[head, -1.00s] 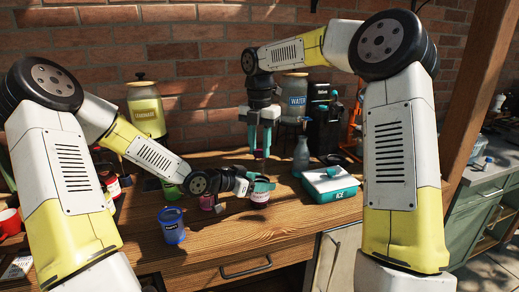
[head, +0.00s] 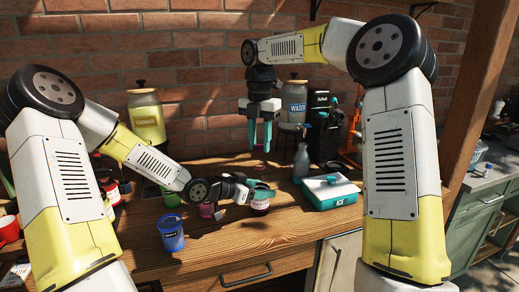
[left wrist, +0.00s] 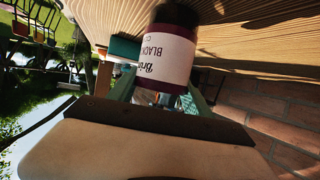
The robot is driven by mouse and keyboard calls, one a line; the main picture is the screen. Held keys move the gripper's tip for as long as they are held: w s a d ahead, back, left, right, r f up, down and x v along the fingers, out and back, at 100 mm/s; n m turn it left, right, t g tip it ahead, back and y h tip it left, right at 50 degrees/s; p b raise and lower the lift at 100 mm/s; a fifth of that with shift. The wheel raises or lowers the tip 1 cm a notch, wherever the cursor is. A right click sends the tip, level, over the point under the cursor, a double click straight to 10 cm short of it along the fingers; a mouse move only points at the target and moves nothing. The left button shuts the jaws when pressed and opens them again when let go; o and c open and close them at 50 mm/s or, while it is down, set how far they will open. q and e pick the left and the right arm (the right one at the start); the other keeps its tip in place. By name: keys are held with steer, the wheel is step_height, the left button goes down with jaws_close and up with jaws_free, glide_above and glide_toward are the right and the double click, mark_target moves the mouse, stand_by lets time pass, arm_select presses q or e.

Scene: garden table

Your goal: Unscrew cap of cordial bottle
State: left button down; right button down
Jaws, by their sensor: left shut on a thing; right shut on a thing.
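The cordial bottle (head: 260,203), dark with a pale label, stands at the middle of the table. My left gripper (head: 262,193) is shut around it from the left side. The left wrist view shows the bottle (left wrist: 167,52) close up between the teal fingers, its label partly reading "BLACK". My right gripper (head: 259,145) points down above and behind the bottle, apart from it. Its teal fingers are shut on a small pink-red thing (head: 258,148), which looks like the cap. The bottle's mouth is too small to make out.
A white and teal ice box (head: 331,192) stands right of the bottle, with a grey spray bottle (head: 301,160) behind it. A blue bucket (head: 172,233) and a magenta cup (head: 207,210) are at left. The front wood between bucket and box is clear.

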arm_select(q)
steer(key=shift+c, duration=1.9)
jaws_free()
